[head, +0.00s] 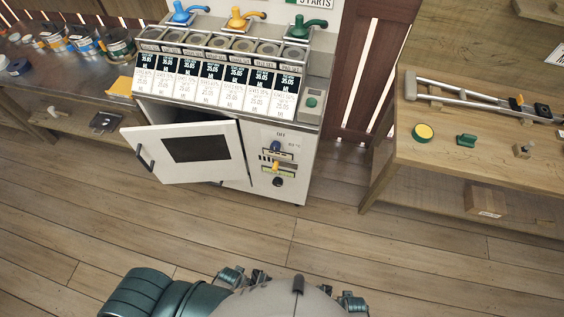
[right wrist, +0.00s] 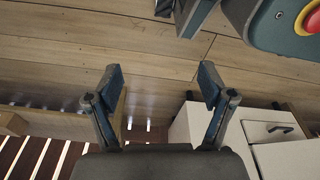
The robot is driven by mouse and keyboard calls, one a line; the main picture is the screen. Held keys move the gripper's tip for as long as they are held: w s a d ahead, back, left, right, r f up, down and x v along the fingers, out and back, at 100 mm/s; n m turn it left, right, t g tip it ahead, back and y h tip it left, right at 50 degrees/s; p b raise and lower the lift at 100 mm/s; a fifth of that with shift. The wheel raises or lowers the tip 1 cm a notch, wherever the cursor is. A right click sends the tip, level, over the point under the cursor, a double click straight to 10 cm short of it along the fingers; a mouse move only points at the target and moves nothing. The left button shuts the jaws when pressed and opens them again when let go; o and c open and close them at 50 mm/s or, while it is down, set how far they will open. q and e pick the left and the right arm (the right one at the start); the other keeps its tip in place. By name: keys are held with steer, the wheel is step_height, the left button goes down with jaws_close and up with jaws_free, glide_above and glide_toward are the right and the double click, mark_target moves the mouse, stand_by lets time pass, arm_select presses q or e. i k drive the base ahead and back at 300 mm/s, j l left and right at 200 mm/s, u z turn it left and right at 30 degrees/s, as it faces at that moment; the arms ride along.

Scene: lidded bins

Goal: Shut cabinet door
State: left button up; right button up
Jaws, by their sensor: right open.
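The white cabinet (head: 283,192) stands left of centre in the head view. Its door (head: 219,167) is open and swings out toward me, with a dark window (head: 195,148) in it. A dark handle (head: 145,158) is at the door's left, free edge. A dark gap shows above the door. My right gripper (right wrist: 162,78) is open and empty in the right wrist view, over the wooden floor. White cabinet panels (right wrist: 268,132) with a dark handle (right wrist: 282,129) show at lower right there, apart from the fingers. My left gripper is not seen.
Dispensers with coloured taps (head: 245,18) top the cabinet. A wooden table (head: 450,150) with a crutch (head: 470,95) stands at right. A metal workbench (head: 60,80) with cans is at left. The plank floor (head: 330,240) before the cabinet is clear.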

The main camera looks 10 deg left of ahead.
mark_target(194, 153)
steer(key=j+u, duration=0.15)
steer(key=u, duration=1.3)
steer(key=i+l, duration=0.05)
